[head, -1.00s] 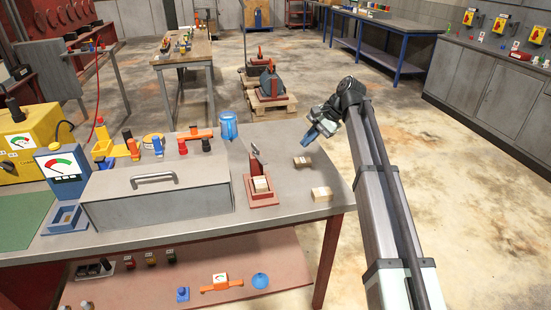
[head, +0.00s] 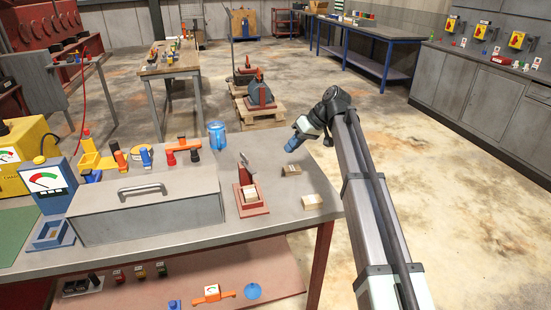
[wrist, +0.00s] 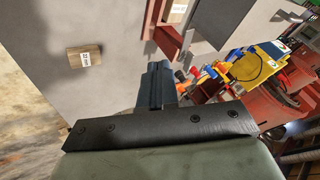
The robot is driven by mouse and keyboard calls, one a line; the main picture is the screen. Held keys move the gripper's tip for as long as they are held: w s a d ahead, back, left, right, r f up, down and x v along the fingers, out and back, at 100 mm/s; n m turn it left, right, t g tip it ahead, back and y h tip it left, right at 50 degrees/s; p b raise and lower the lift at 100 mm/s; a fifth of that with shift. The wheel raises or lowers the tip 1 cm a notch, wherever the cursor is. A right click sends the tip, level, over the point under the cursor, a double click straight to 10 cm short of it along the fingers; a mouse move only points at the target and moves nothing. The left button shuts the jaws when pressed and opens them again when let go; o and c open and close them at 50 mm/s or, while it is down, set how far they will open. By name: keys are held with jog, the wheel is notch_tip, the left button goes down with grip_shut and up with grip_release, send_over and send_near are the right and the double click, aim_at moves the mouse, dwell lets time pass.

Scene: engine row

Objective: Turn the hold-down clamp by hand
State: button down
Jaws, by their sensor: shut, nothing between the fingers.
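The hold-down clamp (head: 259,210) stands on the bench's right part in the head view. It has a red base with a pale wooden block (head: 250,193) in it and a grey lever (head: 245,164) rising at its back, tilted. In the wrist view the clamp's red frame (wrist: 168,40) and part of its block (wrist: 174,12) show at the top, partly cut off. My gripper (head: 291,146) is above the bench's back right edge, right of and behind the clamp, apart from it. Its blue fingers (wrist: 157,85) are shut and empty in the wrist view.
Two loose wooden blocks, one farther (head: 291,169) and one nearer (head: 313,201), lie right of the clamp. A grey lidded box (head: 150,215) stands to its left, and a blue mug (head: 217,136) behind it. The bench (head: 285,215) is clear around the loose blocks.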

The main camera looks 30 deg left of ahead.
aim_at(247, 162)
jog(key=s+a+f, duration=0.5)
jog(key=a+f, duration=0.2)
jog(key=shift+s+a+f, duration=0.15)
jog(key=shift+s+f, duration=0.1)
jog(key=shift+f, duration=0.05)
jog(key=shift+s, duration=0.1)
dwell(0.3)
jog(key=shift+s+a+m+t, duration=0.15)
jog(key=shift+s+a+m, duration=0.1)
jog(key=shift+s, duration=0.35)
jog(key=shift+s+a+m+t, duration=0.15)
jog(key=shift+s+m, duration=0.1)
jog(key=shift+s, duration=0.3)
